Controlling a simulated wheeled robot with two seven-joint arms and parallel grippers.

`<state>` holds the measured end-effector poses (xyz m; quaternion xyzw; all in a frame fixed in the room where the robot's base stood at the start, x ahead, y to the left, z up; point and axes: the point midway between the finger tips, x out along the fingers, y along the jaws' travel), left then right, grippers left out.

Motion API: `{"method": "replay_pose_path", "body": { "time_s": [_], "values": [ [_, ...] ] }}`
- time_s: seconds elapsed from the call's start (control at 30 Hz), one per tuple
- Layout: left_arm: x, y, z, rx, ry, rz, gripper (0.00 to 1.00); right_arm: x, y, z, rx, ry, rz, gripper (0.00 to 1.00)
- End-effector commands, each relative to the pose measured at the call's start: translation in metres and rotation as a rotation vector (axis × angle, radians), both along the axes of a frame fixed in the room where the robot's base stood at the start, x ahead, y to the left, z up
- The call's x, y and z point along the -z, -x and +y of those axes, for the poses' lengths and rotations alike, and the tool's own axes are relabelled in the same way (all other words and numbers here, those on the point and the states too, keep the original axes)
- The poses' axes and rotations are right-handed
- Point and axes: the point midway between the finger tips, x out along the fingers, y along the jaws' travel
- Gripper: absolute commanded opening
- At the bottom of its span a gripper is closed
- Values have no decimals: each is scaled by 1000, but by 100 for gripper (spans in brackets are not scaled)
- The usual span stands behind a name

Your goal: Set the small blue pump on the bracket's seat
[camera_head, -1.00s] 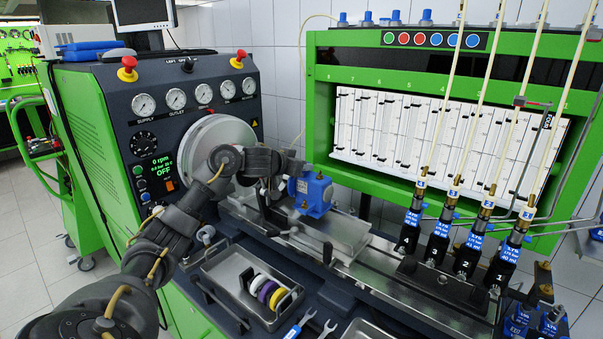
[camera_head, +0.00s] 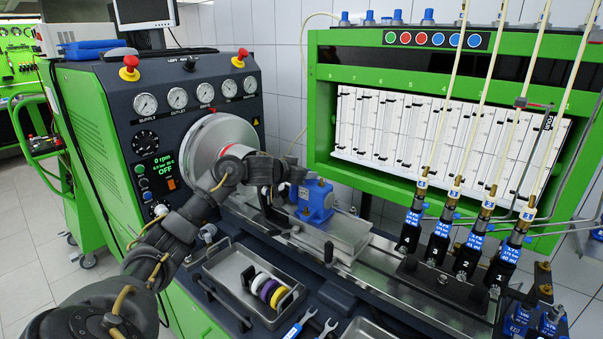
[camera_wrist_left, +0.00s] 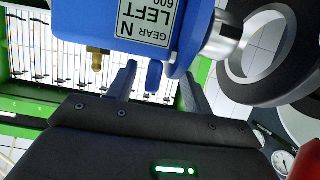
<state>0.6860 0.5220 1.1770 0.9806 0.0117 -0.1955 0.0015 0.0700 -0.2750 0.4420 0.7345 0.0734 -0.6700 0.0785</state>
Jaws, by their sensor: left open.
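The small blue pump (camera_head: 317,202) stands upright over the metal bench rail, right of the round grey drive disc. In the left wrist view the pump (camera_wrist_left: 120,18) fills the top, with a label reading "GEAR N LEFT 600", a brass fitting and a silver shaft end. My left gripper (camera_head: 284,191) is at the pump's left side in the head view. Its fingers (camera_wrist_left: 158,86) are open in the wrist view, with a blue part of the pump showing between them; I cannot tell if they touch it. The bracket's seat under the pump is not clearly visible. My right gripper is not in view.
A grey drive disc (camera_head: 217,142) is close behind my left wrist. Several upright injectors (camera_head: 440,240) stand to the right. A tray (camera_head: 235,262) with coloured rings sits in front.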

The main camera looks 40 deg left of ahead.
Motion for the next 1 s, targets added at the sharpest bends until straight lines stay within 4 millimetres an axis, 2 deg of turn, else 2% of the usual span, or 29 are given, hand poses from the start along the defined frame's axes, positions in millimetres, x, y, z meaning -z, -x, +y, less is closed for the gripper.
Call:
{"method": "replay_pose_path", "body": {
  "time_s": [0.17, 0.5, 0.63, 0.8, 1.0],
  "values": [
    [-6, 11, 1, 0, -2, -2, 51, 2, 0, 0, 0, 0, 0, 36],
    [-31, 75, -1, 0, -6, -1, 51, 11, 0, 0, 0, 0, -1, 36],
    [-39, 95, -1, 0, -4, -1, 51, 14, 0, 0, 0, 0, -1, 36],
    [-45, 108, -2, -1, -1, 0, 51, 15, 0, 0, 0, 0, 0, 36],
    [-47, 111, -3, 0, 0, 0, 51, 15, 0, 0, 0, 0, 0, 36]
  ]
}}
